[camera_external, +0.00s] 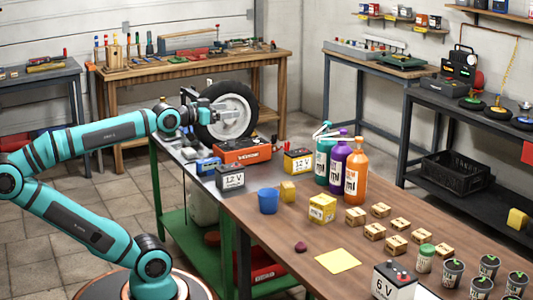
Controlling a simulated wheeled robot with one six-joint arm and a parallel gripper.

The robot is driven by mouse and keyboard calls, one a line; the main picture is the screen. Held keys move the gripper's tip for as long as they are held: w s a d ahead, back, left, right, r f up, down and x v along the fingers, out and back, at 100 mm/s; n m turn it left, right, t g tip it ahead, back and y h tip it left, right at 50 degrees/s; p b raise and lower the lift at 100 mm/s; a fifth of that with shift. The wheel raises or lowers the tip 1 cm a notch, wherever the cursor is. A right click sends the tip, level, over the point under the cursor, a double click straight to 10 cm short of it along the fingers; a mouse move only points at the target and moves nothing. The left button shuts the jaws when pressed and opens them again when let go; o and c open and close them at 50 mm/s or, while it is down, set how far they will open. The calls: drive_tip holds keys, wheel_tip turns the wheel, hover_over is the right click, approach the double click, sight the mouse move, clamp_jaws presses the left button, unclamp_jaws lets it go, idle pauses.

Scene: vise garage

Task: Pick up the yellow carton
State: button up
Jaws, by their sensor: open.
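A yellow carton (322,208) with dark print on its side stands on the brown table (262,222), right of a blue cup (268,201) and in front of the bottles. A smaller, plain yellow block (287,192) stands between the cup and the carton, farther back. My gripper (208,108) is at the upper left, raised above the table in front of the wheel (229,112) in this view. It is open, and I see nothing held in it. It is well apart from the carton, up and to the left of it.
Three bottles (356,172) stand close behind the carton. Several small wooden crates (397,246) lie to its right. A yellow sheet (338,260) and a dark red lump (301,247) lie in front. Batteries (230,178) and an orange case (240,151) stand farther left.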

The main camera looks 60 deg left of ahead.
drive_tip(key=n+g+y, duration=0.1)
drive_tip(key=n+g, duration=0.2)
drive_tip(key=g, duration=1)
approach(322, 199)
drive_tip(key=x, duration=0.7)
drive_tip(key=shift+w+d+f, duration=0.2)
drive_tip(key=shift+f, duration=0.05)
drive_tip(key=shift+x, duration=2.65)
drive_tip(key=shift+s+a, duration=0.1)
drive_tip(key=shift+s, duration=0.05)
drive_tip(key=shift+c, duration=0.2)
